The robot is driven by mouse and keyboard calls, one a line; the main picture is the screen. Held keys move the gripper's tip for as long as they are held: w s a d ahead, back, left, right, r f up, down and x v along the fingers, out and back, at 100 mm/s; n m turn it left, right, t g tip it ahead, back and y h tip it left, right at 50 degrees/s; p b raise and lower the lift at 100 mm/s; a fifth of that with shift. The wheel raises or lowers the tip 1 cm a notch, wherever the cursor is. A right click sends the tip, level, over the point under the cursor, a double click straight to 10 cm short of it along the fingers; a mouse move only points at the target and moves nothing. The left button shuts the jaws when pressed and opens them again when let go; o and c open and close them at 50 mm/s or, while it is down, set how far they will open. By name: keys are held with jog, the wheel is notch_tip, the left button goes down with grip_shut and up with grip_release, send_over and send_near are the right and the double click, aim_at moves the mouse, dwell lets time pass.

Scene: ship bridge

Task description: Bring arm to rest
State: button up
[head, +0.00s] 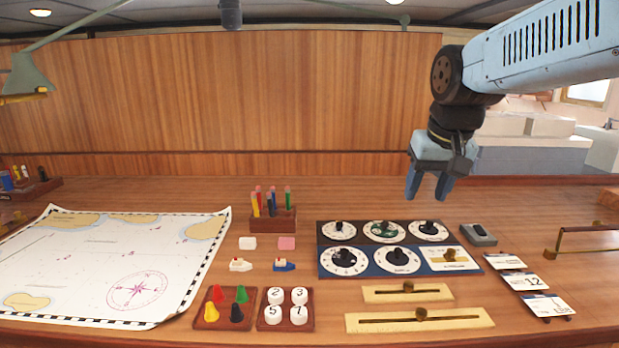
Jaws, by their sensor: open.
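My gripper (428,184) hangs from my blue arm at the upper right, fingers pointing down. It is open and empty. It is above the back part of the wooden desk (350,196), behind and above the dial panel (325,261). The fingers appear clear of the desk and of everything on it.
A sea chart (110,262) covers the left. A pencil block (273,220), cone pieces on a tray (211,322), numbered pieces on another (285,325), two sliders (380,293) and cards (545,305) fill the front. A wood-panelled wall (230,95) stands behind the desk.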

jog(key=s+d+f+t, duration=0.1)
jog(key=s+f, duration=0.3)
jog(key=s, duration=0.6)
jog(key=shift+s+d+f+t, duration=0.15)
jog(key=shift+s+d+t, duration=0.2)
jog(key=shift+d, duration=0.25)
